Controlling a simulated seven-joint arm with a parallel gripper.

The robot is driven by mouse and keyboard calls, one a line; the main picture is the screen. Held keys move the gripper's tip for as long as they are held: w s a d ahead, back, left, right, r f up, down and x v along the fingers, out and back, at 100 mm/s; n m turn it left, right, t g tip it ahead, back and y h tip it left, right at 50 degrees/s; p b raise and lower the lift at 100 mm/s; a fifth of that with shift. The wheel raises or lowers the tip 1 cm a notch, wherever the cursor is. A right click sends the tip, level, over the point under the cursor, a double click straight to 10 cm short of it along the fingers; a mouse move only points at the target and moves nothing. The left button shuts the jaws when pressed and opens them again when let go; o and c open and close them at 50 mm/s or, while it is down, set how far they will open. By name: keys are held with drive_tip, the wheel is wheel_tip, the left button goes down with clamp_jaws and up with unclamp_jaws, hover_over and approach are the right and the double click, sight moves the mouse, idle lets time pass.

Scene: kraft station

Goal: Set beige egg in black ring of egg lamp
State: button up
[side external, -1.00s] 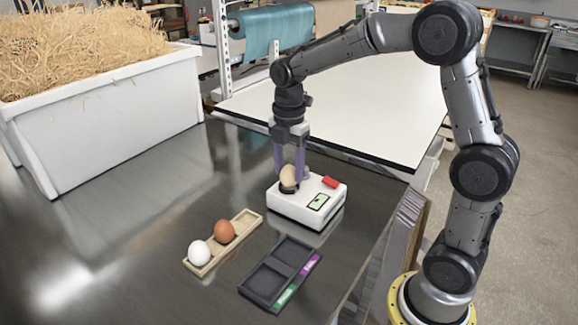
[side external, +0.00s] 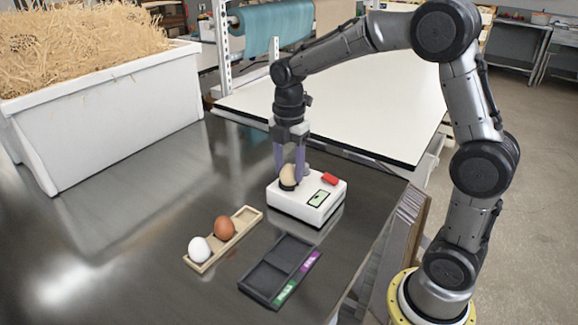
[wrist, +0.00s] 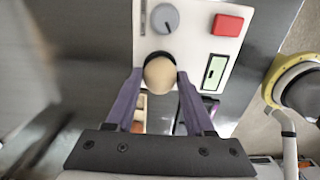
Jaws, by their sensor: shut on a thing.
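The beige egg (side external: 288,175) is between the purple fingers of my gripper (side external: 289,170), which is shut on it. The egg sits low at the black ring (side external: 287,187) on the white egg lamp (side external: 318,208). In the wrist view, the egg (wrist: 160,75) is between the fingertips (wrist: 159,78), with a dark arc of the ring (wrist: 158,55) showing beyond it. Whether the egg rests fully in the ring is hard to tell. The lamp's top also carries a red button, a grey knob and a green display.
A wooden tray (side external: 246,214) holds a white egg (side external: 199,250) and a brown egg (side external: 224,228), with one empty pocket. A dark two-compartment tray (side external: 268,283) with green and purple labels lies in front and is empty. A white bin of straw (side external: 120,118) stands at the left.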

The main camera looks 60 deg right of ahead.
drive_tip(key=shift+f, duration=0.15)
idle(0.6)
drive_tip(key=o, duration=1)
drive_tip(key=shift+o, duration=0.2)
drive_tip(key=shift+r, duration=4)
